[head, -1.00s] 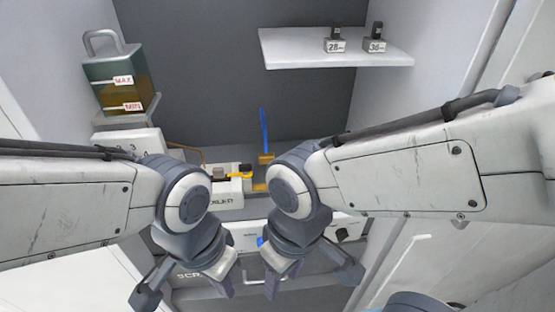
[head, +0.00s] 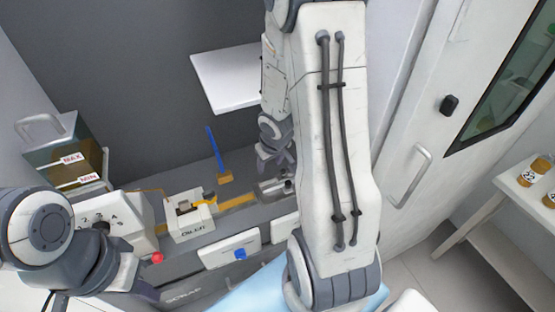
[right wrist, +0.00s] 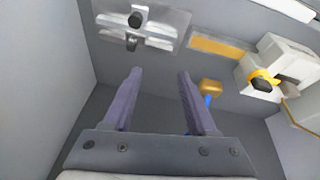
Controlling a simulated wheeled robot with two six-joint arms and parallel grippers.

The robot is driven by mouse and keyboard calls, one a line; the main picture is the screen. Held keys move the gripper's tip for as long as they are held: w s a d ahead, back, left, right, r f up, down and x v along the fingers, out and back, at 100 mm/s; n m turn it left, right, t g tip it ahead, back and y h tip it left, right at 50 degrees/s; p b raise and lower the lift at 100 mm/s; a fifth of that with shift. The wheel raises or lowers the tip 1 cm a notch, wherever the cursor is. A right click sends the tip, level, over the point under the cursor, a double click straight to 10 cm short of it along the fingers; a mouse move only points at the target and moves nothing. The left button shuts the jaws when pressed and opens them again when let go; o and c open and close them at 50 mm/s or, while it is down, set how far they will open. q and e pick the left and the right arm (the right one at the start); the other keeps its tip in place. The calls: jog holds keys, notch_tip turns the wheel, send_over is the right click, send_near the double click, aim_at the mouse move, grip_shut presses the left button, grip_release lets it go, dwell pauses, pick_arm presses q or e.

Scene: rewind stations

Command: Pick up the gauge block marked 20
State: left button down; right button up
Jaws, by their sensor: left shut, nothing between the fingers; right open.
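No gauge block shows now. The shelf (head: 222,80) is partly covered by my right arm, which hides its right part. My right gripper (head: 274,168) points down behind that arm, in front of the back wall and below the shelf. In the right wrist view it is open and empty (right wrist: 160,74), its fingers above the bench, with a metal fixture with a dark knob (right wrist: 150,28) beyond them. My left gripper (head: 135,280) is low at the left, shut, partly out of clear view.
The bench holds a blue-handled brush (head: 216,155), a white device with a yellow part (head: 190,217), and a numbered dial box (head: 112,212). An oil tank (head: 65,150) stands at the left. A side table (head: 510,185) with amber jars stands at the right.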

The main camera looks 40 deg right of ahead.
jog(key=m+p, duration=0.2)
send_near(283, 170)
jog(key=b+x, duration=0.1)
jog(key=x, duration=0.2)
jog(key=b+x, duration=0.1)
jog(key=shift+s+d+f+b, duration=0.1)
jog(key=shift+s+f+b, duration=0.2)
jog(key=shift+f, duration=0.15)
jog(key=shift+w+x, duration=0.2)
jog(key=shift+x, duration=1.25)
jog(key=shift+w+x, duration=0.2)
jog(key=shift+x, duration=1.2)
pick_arm(q)
jog(key=shift+r, duration=0.15)
pick_arm(e)
jog(key=shift+r, duration=0.1)
grip_shut()
